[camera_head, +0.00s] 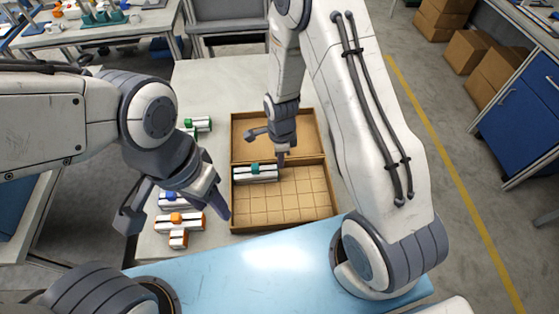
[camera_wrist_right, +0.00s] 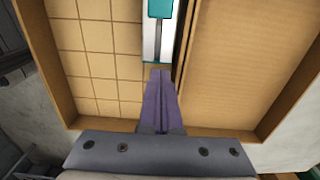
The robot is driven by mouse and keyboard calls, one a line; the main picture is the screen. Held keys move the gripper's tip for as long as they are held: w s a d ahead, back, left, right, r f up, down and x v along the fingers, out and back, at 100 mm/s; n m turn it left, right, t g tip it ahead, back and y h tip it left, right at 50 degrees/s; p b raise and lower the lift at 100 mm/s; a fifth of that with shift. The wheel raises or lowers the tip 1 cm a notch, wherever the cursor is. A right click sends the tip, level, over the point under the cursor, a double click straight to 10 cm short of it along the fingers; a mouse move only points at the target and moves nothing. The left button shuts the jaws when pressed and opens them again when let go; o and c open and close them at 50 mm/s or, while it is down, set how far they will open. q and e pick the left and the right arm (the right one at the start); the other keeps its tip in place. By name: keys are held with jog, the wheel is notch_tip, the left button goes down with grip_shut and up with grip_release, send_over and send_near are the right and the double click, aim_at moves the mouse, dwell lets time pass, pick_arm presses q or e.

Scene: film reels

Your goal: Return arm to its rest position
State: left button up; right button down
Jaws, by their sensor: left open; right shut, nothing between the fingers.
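My right gripper (camera_head: 281,162) is above the open cardboard box (camera_head: 290,218), near its middle divider. In the right wrist view its purple fingers (camera_wrist_right: 160,78) are together with nothing between them. A white piece with a teal-green middle (camera_head: 243,177) lies in the far left part of the gridded half. Its end (camera_wrist_right: 150,50) shows just beyond my right fingertips; I cannot tell whether they touch. My left gripper (camera_head: 218,208) is open at the box's left side, over the table. It partly hides the pieces below it.
White pieces with orange (camera_head: 178,219), blue (camera_head: 172,197) and green (camera_head: 197,124) parts lie on the table left of the box. The box's far half (camera_head: 306,135) is plain and looks empty. A light blue surface (camera_head: 230,280) is in front.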

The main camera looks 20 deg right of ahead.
pick_arm(q)
notch_tip(320, 180, up, 5)
jog(key=p, duration=0.3)
jog(key=shift+a+f, duration=0.1)
jog(key=shift+f, duration=0.1)
pick_arm(e)
notch_tip(320, 180, up, 6)
jog(key=shift+f, duration=0.25)
jog(key=s+a+r+n+b, duration=0.1)
jog(key=s+a+r+n, duration=0.25)
jog(key=r+n, duration=0.25)
jog(key=s+a+r+n, duration=0.3)
jog(key=a+r+n, duration=0.1)
jog(key=r+n, duration=0.2)
pick_arm(q)
notch_tip(320, 180, down, 3)
jog(key=shift+f+b, duration=0.1)
jog(key=shift+b, duration=0.75)
pick_arm(e)
jog(key=s+r+n, duration=0.4)
jog(key=s+n, duration=0.3)
jog(key=s+a+r+n+y, duration=0.1)
jog(key=s+r+n, duration=0.3)
jog(key=s+n, duration=0.3)
jog(key=shift+s+a+n, duration=0.15)
jog(key=shift+n, duration=0.45)
jog(key=shift+r, duration=0.1)
